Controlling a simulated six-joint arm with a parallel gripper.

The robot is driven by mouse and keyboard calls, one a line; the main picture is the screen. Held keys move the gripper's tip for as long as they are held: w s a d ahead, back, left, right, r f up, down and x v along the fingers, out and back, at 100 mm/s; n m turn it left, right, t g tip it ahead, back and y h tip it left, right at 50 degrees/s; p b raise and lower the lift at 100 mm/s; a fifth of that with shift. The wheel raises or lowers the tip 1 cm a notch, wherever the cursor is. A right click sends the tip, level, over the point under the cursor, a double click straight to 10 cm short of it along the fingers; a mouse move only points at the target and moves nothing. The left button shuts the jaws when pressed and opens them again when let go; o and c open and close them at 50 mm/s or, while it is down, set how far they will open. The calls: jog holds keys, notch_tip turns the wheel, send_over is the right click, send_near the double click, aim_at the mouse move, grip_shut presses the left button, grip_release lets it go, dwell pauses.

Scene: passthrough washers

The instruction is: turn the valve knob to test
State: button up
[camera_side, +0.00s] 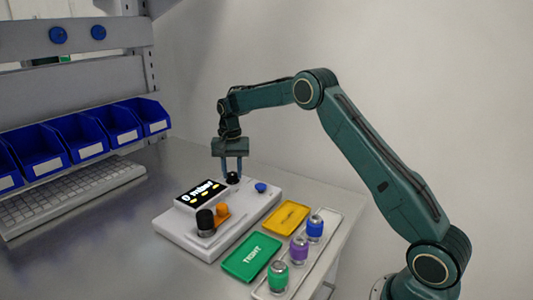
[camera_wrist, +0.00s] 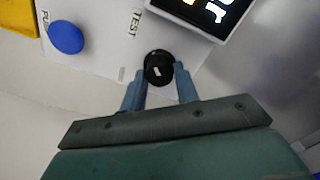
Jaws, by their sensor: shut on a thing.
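The black valve knob (camera_wrist: 158,67) sits on the white test device, between the fingertips of my gripper (camera_wrist: 160,82). A small light mark shows on the knob top. The word TEST (camera_wrist: 134,22) is printed on the panel beside the knob, and a partly cut-off label is near the blue button. In the side view my gripper (camera_side: 232,177) points straight down, its fingers shut around the knob (camera_side: 233,179) at the back of the device (camera_side: 243,222). In the side view the fingers partly hide the knob.
The device carries a lit display (camera_side: 199,193), a blue button (camera_side: 260,188), a black cylinder (camera_side: 205,222) and an orange part (camera_side: 222,211). Green (camera_side: 252,257) and yellow (camera_side: 286,217) plates and a tray (camera_side: 263,292) with colored cylinders lie in front. A keyboard (camera_side: 70,196) and blue bins are left.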

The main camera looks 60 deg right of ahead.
aim_at(232, 173)
jog(key=shift+r, duration=0.1)
dwell(0.3)
jog(key=o, duration=1)
jog(key=shift+c, duration=0.2)
notch_tip(232, 173, up, 14)
dwell(0.4)
